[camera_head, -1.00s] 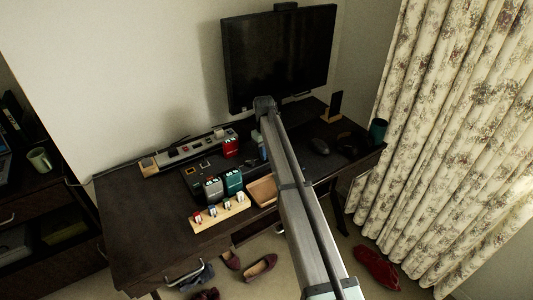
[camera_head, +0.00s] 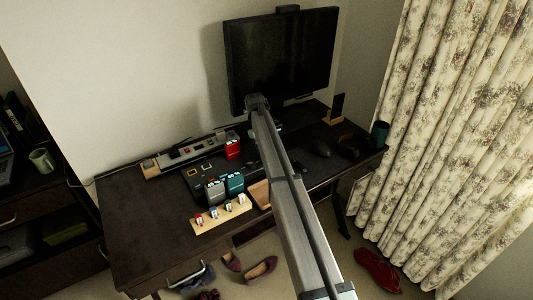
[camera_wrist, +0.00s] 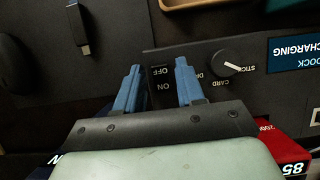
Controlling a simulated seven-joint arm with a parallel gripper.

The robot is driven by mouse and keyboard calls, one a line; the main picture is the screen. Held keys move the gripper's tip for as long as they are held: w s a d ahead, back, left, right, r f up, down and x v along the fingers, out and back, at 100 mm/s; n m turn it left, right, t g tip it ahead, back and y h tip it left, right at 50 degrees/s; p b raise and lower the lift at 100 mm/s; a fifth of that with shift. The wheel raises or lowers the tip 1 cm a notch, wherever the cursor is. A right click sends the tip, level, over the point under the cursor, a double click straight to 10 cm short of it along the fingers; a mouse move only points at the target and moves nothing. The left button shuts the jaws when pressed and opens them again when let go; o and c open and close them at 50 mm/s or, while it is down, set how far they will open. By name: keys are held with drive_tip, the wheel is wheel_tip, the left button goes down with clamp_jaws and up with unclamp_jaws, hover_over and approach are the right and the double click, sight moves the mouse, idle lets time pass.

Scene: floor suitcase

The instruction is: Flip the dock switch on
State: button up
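In the wrist view, a dark dock panel (camera_wrist: 208,62) holds a small black switch (camera_wrist: 160,78) with the words OFF and ON, upside down in this view. My gripper (camera_wrist: 158,72) is open, with its two blue fingers apart, one on each side of the switch in this view. I cannot tell whether a finger touches it. Nothing is held between the fingers. A blue label (camera_wrist: 297,52) reading DOCK CHARGING is at the right. In the head view, my arm hides most of the gripper and the switch.
A red block (camera_wrist: 283,150) marked 85 is close at lower right. A USB stick (camera_wrist: 78,28) lies at upper left. The desk's left part (camera_head: 140,230) is clear.

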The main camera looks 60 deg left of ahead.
drive_tip(key=shift+o, duration=0.6)
drive_tip(key=shift+d, duration=0.1)
